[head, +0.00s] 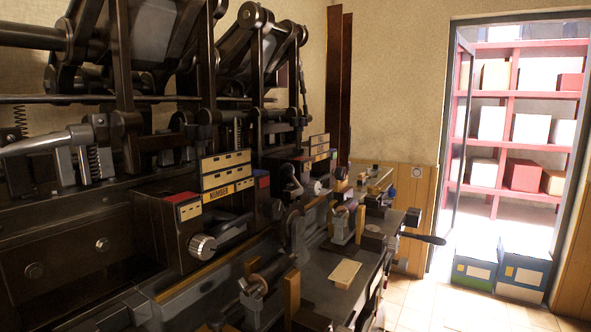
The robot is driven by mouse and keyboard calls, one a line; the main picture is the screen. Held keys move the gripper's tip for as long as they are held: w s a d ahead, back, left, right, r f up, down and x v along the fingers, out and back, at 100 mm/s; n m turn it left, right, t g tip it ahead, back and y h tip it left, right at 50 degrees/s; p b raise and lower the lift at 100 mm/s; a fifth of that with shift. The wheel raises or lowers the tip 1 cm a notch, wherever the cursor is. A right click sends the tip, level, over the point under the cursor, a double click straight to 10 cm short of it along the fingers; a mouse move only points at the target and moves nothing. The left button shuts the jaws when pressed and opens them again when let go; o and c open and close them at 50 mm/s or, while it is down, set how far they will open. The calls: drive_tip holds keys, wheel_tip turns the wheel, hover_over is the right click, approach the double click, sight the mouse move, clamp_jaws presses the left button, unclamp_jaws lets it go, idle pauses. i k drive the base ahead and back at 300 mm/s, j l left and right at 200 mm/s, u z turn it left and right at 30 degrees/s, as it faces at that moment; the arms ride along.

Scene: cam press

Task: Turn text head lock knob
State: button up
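A silver ribbed knob (202,247) sticks out from the front of a dark box-like head (171,232) in the lower middle of the press. Above it stand yellow label plates; the lowest plate (219,192) seems to read "NUMBER". A second, smaller head farther back has its own label plates (319,146) and a pale round part (318,187), perhaps a knob. I cannot tell which knob is the text head lock knob, as no readable label says "text". My gripper is not in view.
The dark press (60,250) with rods, rollers and levers fills the left half. A black-handled lever (424,238) juts right from its bench. Blue and green boxes (500,270) stand by the open doorway, with red shelves (480,140) beyond. The tiled floor (430,305) at lower right is clear.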

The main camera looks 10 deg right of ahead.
sight(340, 172)
drive_tip(key=i+l+u, duration=0.1)
drive_tip(key=l, duration=0.35)
drive_tip(key=i+l+u, duration=0.15)
drive_tip(key=l, duration=0.25)
drive_tip(key=i+l+u, duration=0.1)
drive_tip(key=l, duration=0.35)
